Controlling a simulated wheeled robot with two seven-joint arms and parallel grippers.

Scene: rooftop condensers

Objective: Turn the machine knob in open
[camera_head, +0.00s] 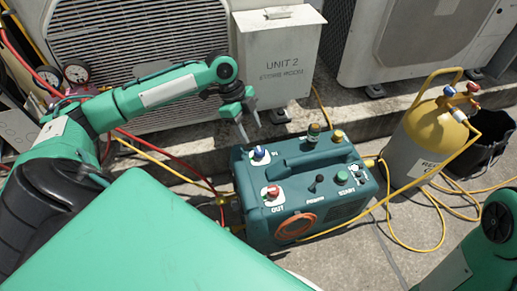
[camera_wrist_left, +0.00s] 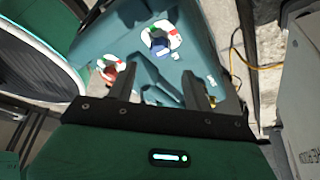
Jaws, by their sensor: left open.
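The teal machine (camera_head: 335,208) stands on the ground in the middle of the head view. Its blue IN knob (camera_head: 259,153) sits at the top left on a white dial, and its red OUT knob (camera_head: 272,192) is nearer to me. My left gripper (camera_head: 250,132) is open and empty, fingers pointing down, just above and behind the blue knob, apart from it. In the left wrist view the blue knob (camera_wrist_left: 160,44) lies beyond the fingertips, and the red knob (camera_wrist_left: 110,72) is left of it, partly hidden by a finger. My right gripper is out of view.
A condenser (camera_head: 140,55) and the UNIT 2 box (camera_head: 282,70) stand behind the machine. A grey-and-yellow cylinder (camera_head: 425,140) and a black bucket (camera_head: 490,140) are at the right. Yellow and red hoses run around the machine. Gauges (camera_head: 76,73) are at the upper left.

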